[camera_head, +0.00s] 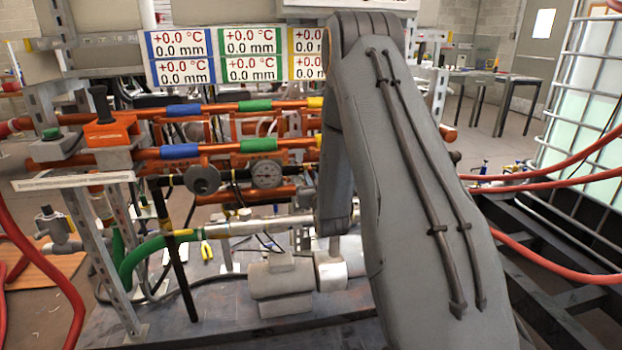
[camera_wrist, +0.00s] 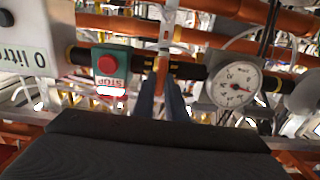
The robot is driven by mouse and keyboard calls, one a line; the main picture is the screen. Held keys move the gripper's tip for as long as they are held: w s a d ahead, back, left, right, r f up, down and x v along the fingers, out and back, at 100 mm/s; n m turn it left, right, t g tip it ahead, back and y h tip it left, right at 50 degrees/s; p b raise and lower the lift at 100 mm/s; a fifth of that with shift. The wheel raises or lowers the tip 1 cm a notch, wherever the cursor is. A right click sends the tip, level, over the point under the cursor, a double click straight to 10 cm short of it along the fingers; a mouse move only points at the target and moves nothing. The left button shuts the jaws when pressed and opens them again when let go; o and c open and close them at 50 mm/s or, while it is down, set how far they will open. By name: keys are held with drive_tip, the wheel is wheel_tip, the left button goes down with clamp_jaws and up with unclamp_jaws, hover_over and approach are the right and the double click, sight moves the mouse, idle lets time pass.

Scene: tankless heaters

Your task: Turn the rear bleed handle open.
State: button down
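My gripper (camera_wrist: 161,95) shows in the wrist view as two dark fingers pointing away from me, a narrow gap between them. A small upright orange piece (camera_wrist: 161,72) stands at the gap, in line with the fingertips and in front of a dark horizontal pipe. It may be the rear bleed handle, but I cannot tell for sure. I cannot tell whether the fingers touch it. In the head view my arm hides the gripper and the area around it.
A round dial gauge (camera_wrist: 236,86) is right of the fingers; a red stop button (camera_wrist: 107,65) is to their left. Orange pipes (camera_head: 225,148) with colored bands run across the rig. Red hoses (camera_head: 555,180) hang at the right. Display panels (camera_head: 235,55) are above.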

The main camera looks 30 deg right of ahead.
drive_tip(key=shift+n, duration=0.4)
drive_tip(key=n, duration=1)
drive_tip(key=n+b, duration=0.1)
drive_tip(key=n, duration=0.5)
drive_tip(key=shift+w+a+f, duration=0.1)
drive_tip(key=shift+a+f, duration=0.15)
drive_tip(key=shift+a, duration=0.05)
idle(0.5)
drive_tip(key=c, duration=1.8)
unclamp_jaws()
